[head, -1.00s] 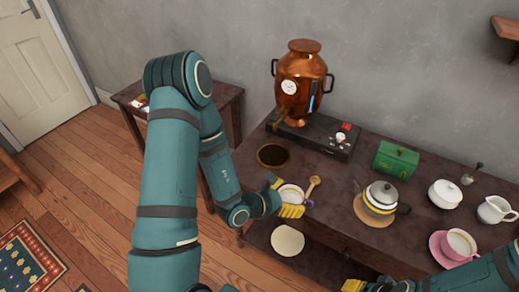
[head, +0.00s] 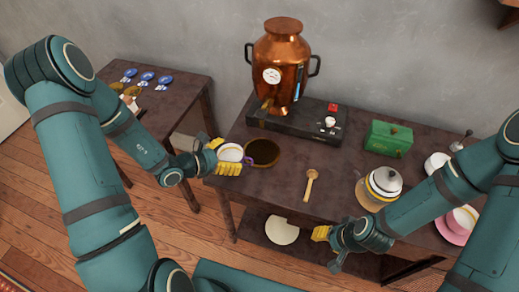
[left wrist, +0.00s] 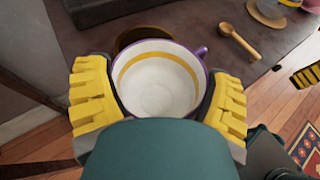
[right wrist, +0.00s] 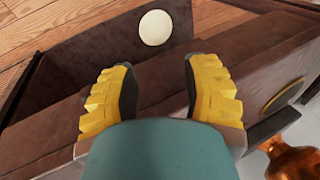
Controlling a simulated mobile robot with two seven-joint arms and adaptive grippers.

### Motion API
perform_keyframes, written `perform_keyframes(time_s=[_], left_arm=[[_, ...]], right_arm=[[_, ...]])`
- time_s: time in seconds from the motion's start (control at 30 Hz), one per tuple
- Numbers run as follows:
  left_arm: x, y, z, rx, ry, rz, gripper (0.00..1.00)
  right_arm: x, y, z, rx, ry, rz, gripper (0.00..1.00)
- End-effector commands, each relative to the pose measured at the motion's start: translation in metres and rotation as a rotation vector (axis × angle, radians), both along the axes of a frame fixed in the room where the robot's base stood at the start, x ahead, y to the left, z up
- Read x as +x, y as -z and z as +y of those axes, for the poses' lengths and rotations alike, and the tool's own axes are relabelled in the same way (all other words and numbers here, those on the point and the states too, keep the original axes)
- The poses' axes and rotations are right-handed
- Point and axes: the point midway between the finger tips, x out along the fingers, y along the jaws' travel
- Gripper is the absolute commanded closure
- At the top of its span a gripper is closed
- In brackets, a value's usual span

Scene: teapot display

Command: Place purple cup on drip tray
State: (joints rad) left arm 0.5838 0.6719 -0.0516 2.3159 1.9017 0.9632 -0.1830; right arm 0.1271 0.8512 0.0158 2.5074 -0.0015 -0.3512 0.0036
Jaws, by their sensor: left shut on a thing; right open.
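The purple cup (head: 230,153) is white inside with a yellow band; its purple rim and handle show in the left wrist view (left wrist: 160,82). My left gripper (head: 222,157) is shut on it, one finger on each side, and holds it upright. The round dark drip tray (head: 264,153) with a brass rim lies on the table below the urn. The cup is just left of the tray in the head view and partly covers it in the left wrist view (left wrist: 131,38). My right gripper (head: 326,234) is open and empty by the table's front edge.
A copper urn (head: 283,62) stands on a black base (head: 300,120) behind the tray. A wooden spoon (head: 310,184) lies to the right, then a teapot (head: 380,186) and green box (head: 388,138). A pale plate (head: 282,230) is on the lower shelf.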

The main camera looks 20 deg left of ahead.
Motion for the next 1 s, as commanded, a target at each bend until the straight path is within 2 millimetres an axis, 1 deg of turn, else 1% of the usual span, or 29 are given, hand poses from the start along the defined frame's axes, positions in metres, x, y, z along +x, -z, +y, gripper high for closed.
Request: perform_keyframes(time_s=[0.03, 0.1, 0.2, 0.3, 0.37, 0.47, 0.9, 1.0], left_arm=[[-0.002, 0.0, 0.015, 0.005, 0.015, -0.006, 0.58], [-0.006, 0.002, 0.029, 0.008, 0.045, -0.009, 0.58], [-0.012, 0.004, 0.044, 0.01, 0.081, -0.016, 0.58], [-0.016, 0.005, 0.055, 0.012, 0.102, -0.02, 0.58], [-0.016, 0.006, 0.056, 0.01, 0.11, -0.021, 0.58], [-0.009, 0.006, 0.049, 0.01, 0.119, -0.025, 0.58], [0.066, 0.007, -0.026, 0.01, 0.12, -0.026, 0.58], [0.082, 0.007, -0.04, 0.01, 0.119, -0.025, 0.58]], right_arm=[[0.0, -0.001, 0.0, 0.0, 0.001, 0.001, 0.53], [0.0, -0.001, 0.0, 0.0, 0.001, 0.001, 0.53], [-0.001, -0.001, 0.0, 0.0, 0.001, 0.001, 0.53], [-0.001, -0.001, 0.0, 0.0, 0.001, 0.001, 0.53], [-0.001, -0.001, 0.0, 0.0, 0.001, 0.001, 0.53], [0.0, 0.001, 0.0, 0.0, 0.001, 0.001, 0.53], [0.002, 0.015, -0.001, -0.002, 0.001, -0.006, 0.53], [0.003, 0.018, -0.001, -0.002, 0.002, -0.007, 0.53]])
